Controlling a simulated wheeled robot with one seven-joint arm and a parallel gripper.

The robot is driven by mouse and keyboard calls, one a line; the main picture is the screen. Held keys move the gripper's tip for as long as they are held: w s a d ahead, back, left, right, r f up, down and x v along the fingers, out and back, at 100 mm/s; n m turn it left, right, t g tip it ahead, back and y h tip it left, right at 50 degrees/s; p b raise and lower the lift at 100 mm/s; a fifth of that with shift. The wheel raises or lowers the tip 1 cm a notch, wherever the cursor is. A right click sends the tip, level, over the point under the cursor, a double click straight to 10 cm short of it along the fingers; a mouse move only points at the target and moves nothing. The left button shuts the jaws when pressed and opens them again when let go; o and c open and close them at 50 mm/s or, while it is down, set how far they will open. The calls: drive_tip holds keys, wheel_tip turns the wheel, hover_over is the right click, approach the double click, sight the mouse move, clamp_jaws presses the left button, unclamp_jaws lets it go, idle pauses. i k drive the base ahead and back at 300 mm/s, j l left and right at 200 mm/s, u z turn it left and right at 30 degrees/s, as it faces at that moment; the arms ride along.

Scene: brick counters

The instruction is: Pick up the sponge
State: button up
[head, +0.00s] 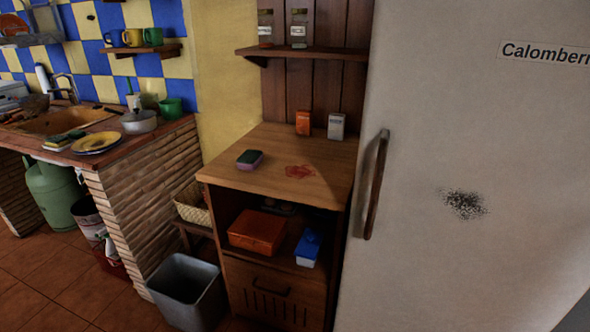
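A small sponge (249,159) with a dark green top and a pinkish-purple underside lies flat on the wooden cabinet top (225,172), near its left side. A second sponge-like item (60,141), green and yellow, seems to lie on the brick counter at the left, but it is small and hard to make out. My gripper is not in the head view.
A red stain (299,171) marks the cabinet top right of the sponge. An orange box (303,122) and a white box (336,126) stand behind. A fridge (470,130) borders the right side. A grey bin (187,290) stands on the floor in front.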

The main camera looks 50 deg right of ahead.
sight(249, 160)
drive_tip(key=z, duration=1.7)
drive_tip(key=u, duration=1.6)
drive_tip(key=k+l+u, duration=0.25)
drive_tip(key=l, duration=0.2)
drive_tip(key=k+l+u, duration=0.25)
drive_tip(key=l, duration=0.25)
drive_tip(key=k+l+u, duration=0.25)
drive_tip(key=l, duration=0.15)
drive_tip(key=i+l, duration=0.05)
drive_tip(key=i, duration=0.05)
